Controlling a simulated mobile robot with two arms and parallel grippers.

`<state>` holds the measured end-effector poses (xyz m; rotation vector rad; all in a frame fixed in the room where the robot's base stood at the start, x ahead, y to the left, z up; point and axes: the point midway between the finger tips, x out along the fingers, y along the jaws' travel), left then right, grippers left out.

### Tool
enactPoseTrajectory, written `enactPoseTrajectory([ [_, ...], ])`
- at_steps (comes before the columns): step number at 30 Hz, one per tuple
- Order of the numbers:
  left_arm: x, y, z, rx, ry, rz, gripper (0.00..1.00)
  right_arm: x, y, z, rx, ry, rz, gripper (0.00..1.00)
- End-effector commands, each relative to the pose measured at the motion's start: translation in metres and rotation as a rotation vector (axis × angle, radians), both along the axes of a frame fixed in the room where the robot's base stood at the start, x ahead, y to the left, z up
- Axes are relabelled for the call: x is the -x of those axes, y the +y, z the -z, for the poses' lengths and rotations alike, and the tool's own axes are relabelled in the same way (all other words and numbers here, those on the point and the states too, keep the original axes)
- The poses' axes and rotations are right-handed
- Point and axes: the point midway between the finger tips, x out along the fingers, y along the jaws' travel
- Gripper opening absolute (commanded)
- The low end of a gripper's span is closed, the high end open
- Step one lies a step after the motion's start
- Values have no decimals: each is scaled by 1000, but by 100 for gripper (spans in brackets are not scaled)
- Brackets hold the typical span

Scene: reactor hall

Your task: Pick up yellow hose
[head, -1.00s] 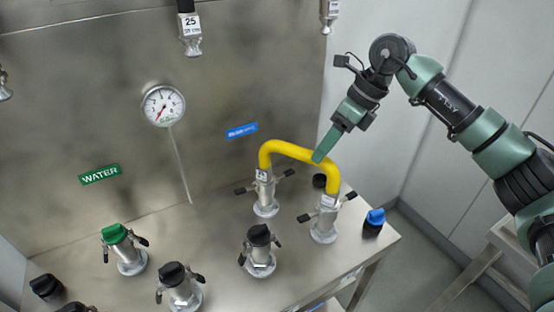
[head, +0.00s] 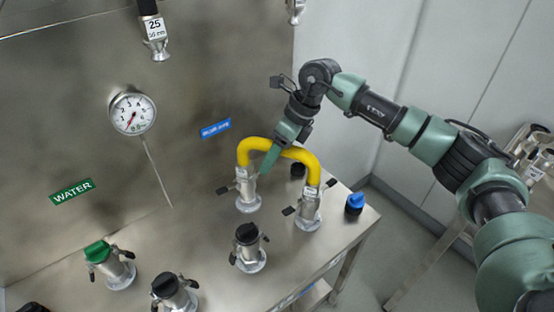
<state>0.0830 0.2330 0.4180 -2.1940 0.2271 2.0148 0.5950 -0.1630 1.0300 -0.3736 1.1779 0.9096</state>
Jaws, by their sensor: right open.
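The yellow hose (head: 300,155) is a short arch whose two ends sit on metal couplings with dark levers, a left coupling (head: 247,190) and a right coupling (head: 309,207), on the steel bench. My right gripper (head: 268,164) points down at the hose, with its green finger in front of the left part of the arch. It is open. Only one finger shows clearly, and I cannot tell whether it touches the hose. My left gripper is not in view.
Capped fittings stand on the steel bench (head: 205,255): one green-capped (head: 110,265), two black-capped, and a blue cap (head: 355,203) near the right edge. A steel panel with a gauge (head: 132,112) rises behind. A hanging coupling (head: 155,40) is above.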

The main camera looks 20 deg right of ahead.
Motion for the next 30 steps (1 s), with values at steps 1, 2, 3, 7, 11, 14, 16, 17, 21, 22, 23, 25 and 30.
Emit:
enactPoseTrajectory([
  [1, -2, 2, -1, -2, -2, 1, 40, 0, 0, 1, 0, 0, 0, 54],
  [2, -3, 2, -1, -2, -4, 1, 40, 0, 0, 2, 0, 0, 0, 54],
  [3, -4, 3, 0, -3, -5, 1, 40, 0, 0, 2, 0, 0, 0, 54],
  [7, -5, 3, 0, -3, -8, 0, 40, 0, 0, 2, 0, 0, 0, 51],
  [11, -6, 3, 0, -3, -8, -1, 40, 0, 0, 2, 0, 0, 0, 15],
  [14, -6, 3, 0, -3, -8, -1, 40, 0, 0, 2, 0, 0, 0, 0],
  [16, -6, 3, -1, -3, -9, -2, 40, -1, 0, 0, -1, -2, 0, 0],
  [17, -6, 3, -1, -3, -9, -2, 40, -1, 0, 0, -1, -2, 1, 0],
  [21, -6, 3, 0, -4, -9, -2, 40, -1, 0, 0, -1, -2, 0, 0],
  [22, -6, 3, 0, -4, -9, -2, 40, -1, 0, 0, -2, -3, 0, 0],
  [23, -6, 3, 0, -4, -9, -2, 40, -1, 0, -1, -2, -3, 0, 0],
  [25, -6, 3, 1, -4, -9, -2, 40, -1, 0, -4, -1, -4, 0, 0],
  [30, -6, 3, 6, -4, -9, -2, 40, -1, 1, -20, -2, -6, -1, 0],
])
